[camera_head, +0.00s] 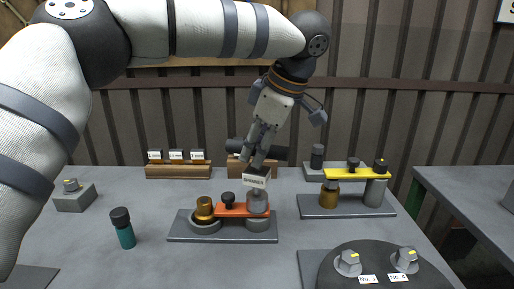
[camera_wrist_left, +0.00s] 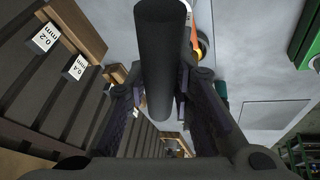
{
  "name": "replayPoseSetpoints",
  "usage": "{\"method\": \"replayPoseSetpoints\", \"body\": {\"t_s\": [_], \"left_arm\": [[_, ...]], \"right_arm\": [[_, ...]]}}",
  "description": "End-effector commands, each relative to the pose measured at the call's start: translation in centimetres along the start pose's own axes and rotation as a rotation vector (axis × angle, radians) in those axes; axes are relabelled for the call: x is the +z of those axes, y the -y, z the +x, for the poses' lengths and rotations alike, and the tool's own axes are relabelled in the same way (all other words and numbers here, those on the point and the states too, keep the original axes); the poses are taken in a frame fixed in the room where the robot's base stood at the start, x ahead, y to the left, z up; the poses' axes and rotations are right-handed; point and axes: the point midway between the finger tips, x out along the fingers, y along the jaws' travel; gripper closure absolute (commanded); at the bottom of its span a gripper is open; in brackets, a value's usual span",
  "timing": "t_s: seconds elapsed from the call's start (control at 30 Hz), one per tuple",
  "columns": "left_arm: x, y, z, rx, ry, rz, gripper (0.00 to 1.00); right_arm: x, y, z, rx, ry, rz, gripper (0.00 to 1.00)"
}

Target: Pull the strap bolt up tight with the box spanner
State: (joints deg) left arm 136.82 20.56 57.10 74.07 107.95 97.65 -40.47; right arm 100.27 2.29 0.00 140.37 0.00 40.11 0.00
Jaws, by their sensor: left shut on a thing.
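The box spanner looks to be the black tube (camera_head: 279,153) lying level at the wooden stand with the SPANNER label (camera_head: 257,177). My left gripper (camera_head: 257,158) points down and is shut on this tube, which also shows between the fingers in the left wrist view (camera_wrist_left: 160,60). I cannot tell whether the tube still touches its stand. In front, the orange strap (camera_head: 232,210) lies on a grey base plate between a brass piece (camera_head: 204,207) and a grey post (camera_head: 257,203). A black-headed bolt (camera_head: 228,199) stands upright at mid-strap. My right gripper is out of view.
A similar fixture with a yellow strap (camera_head: 357,174) stands at the right. A labelled gauge rack (camera_head: 178,171) is at the back left. A teal bottle (camera_head: 125,235) stands front left, and a dark round plate with knobs (camera_head: 378,265) front right. A ribbed wall closes the back.

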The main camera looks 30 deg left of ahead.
Motion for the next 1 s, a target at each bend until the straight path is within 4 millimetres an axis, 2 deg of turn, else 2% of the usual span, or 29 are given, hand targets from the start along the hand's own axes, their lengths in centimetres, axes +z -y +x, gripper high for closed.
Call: {"method": "replayPoseSetpoints", "body": {"t_s": [0.4, 0.77, 1.0], "left_arm": [[-0.2, 0.0, -0.2, 0.223, 0.093, 0.521, 1.0], [-0.1, -0.1, -0.3, 0.203, 0.083, 0.474, 1.0], [-0.8, -0.4, -1.8, 0.203, 0.082, 0.472, 1.0]], "right_arm": [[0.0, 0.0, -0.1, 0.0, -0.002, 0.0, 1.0], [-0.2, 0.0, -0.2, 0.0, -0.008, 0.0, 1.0], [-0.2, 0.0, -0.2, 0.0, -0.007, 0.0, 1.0]]}}
